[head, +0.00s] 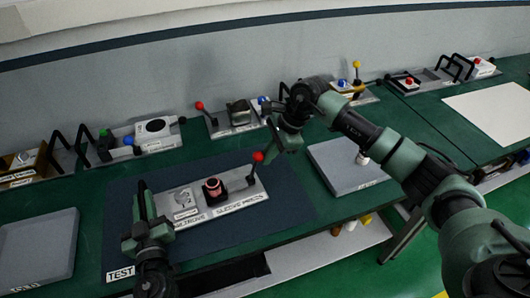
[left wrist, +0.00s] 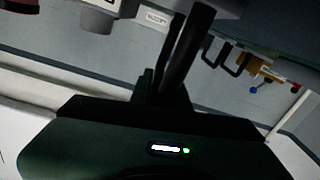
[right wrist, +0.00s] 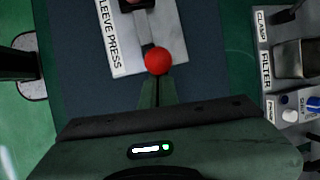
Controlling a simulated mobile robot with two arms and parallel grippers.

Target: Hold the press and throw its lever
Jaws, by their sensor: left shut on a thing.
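The press plate (head: 221,208) carries a copper-coloured sleeve part and a label reading SLEEVE PRESS. Its lever has a red knob (head: 258,157) at the plate's right end. My left gripper (head: 146,208) is shut on a dark upright handle (left wrist: 186,48) at the plate's left end; its fingers hide much of the handle. My right gripper (head: 282,140) is just above and right of the knob. In the right wrist view the red knob (right wrist: 157,61) lies right at its fingertips, which are close together. Whether they touch the knob is unclear.
A dark blue mat (head: 130,190) lies under the plate on the green table. Grey pads (head: 345,168) lie on both sides. A row of other stations with red, blue and yellow knobs stands at the back, including one labelled FILTER (right wrist: 266,70), close to my right arm.

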